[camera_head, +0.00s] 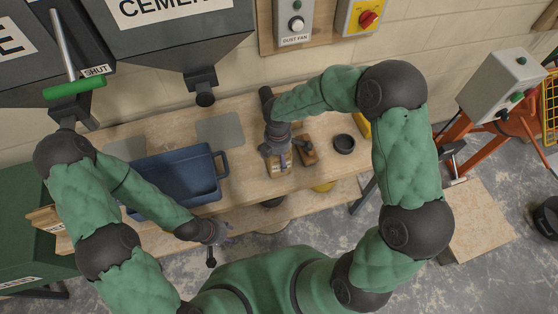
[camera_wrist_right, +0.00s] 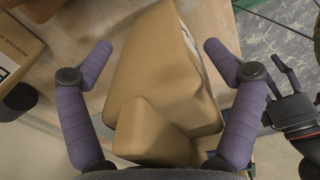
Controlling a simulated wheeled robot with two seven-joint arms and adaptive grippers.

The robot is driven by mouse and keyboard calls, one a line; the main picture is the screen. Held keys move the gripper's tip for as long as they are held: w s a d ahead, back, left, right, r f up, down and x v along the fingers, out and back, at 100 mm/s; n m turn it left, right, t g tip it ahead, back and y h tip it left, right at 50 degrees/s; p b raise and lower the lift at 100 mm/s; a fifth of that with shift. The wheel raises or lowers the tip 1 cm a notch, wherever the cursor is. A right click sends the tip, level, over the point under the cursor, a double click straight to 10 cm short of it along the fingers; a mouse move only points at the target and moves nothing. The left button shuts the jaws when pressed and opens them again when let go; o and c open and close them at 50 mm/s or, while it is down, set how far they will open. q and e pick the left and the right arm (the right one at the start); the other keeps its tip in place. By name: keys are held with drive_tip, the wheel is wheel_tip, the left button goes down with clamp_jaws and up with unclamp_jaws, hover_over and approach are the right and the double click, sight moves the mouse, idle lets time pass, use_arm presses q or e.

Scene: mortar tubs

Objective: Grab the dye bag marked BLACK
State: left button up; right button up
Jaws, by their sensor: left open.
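Two small brown dye bags lie on the wooden bench: one bag (camera_head: 278,171) under my right gripper, another bag (camera_head: 308,152) just to its right. Their markings are too small to read, so I cannot tell which says BLACK. My right gripper (camera_head: 279,152) points down. In the right wrist view a brown bag (camera_wrist_right: 165,85) stands between its spread purple fingers (camera_wrist_right: 158,50), with visible gaps at the sides. Only a sliver of print shows on its far edge. My left gripper (camera_head: 217,234) hangs empty in front of the bench, away from the bags.
A blue tub (camera_head: 180,180) stands on the bench to the left. A black round dish (camera_head: 344,144) sits right of the bags. A printed brown package (camera_wrist_right: 18,50) and a dark cylinder (camera_wrist_right: 20,98) show at left in the wrist view. Hoppers (camera_head: 180,40) overhang the back.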

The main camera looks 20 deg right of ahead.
drive_tip(key=c, duration=0.6)
